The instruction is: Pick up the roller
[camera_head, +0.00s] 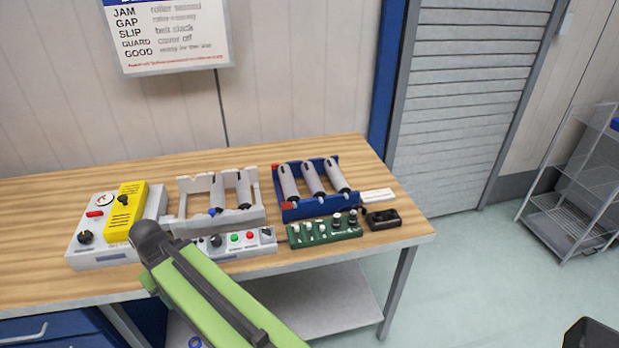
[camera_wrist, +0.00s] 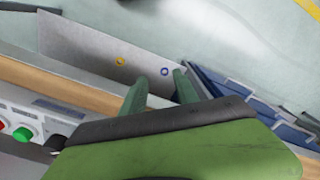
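Several grey rollers lie in two racks on the wooden table in the head view. Two rollers, one of them (camera_head: 243,188) on the right, sit in the white rack (camera_head: 235,220); the left one (camera_head: 217,190) has a blue tip. Three rollers, the middle one (camera_head: 313,179) among them, lie side by side in the blue rack (camera_head: 310,208). My gripper (camera_wrist: 159,88) shows in the wrist view with its two green fingers apart and nothing between them. It points past the table edge toward the lower shelf (camera_wrist: 95,50). No roller shows in the wrist view.
A yellow-and-white control box (camera_head: 88,250), a button panel (camera_head: 258,240), a green knob panel (camera_head: 325,231) and a small black block (camera_head: 382,219) stand around the racks. A yellow ring (camera_wrist: 120,62) and a blue ring (camera_wrist: 164,71) lie on the lower shelf. A wire rack (camera_head: 580,190) stands far right.

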